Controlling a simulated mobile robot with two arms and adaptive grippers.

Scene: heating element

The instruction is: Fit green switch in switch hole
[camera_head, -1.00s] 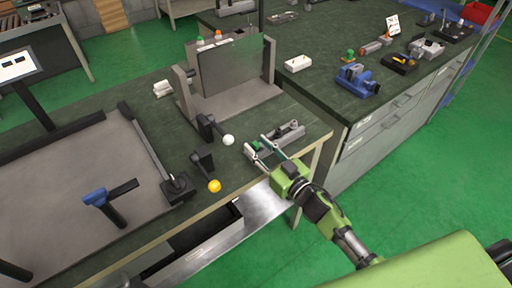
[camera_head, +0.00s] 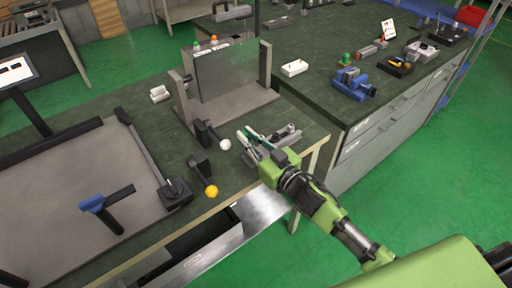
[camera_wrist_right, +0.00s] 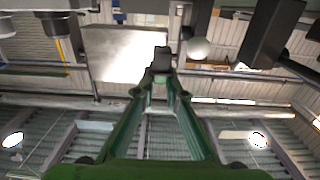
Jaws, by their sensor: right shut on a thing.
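My right gripper (camera_head: 250,138) is at the right end of the near bench, beside the lever with the white ball. In the right wrist view its two green fingers (camera_wrist_right: 161,80) close on a small dark piece with a green edge (camera_wrist_right: 161,60), which I take to be the green switch. In the head view the fingers mostly hide this piece. A grey block fixture (camera_head: 286,137) lies just right of the fingers, partly behind the gripper. I cannot make out the switch hole. My left gripper is not in view.
A lever with a white ball (camera_head: 225,144) and one with a yellow ball (camera_head: 211,191) stand left of the gripper. A grey upright panel on a stand (camera_head: 228,70) rises behind. A blue vise (camera_head: 354,84) sits on the far bench.

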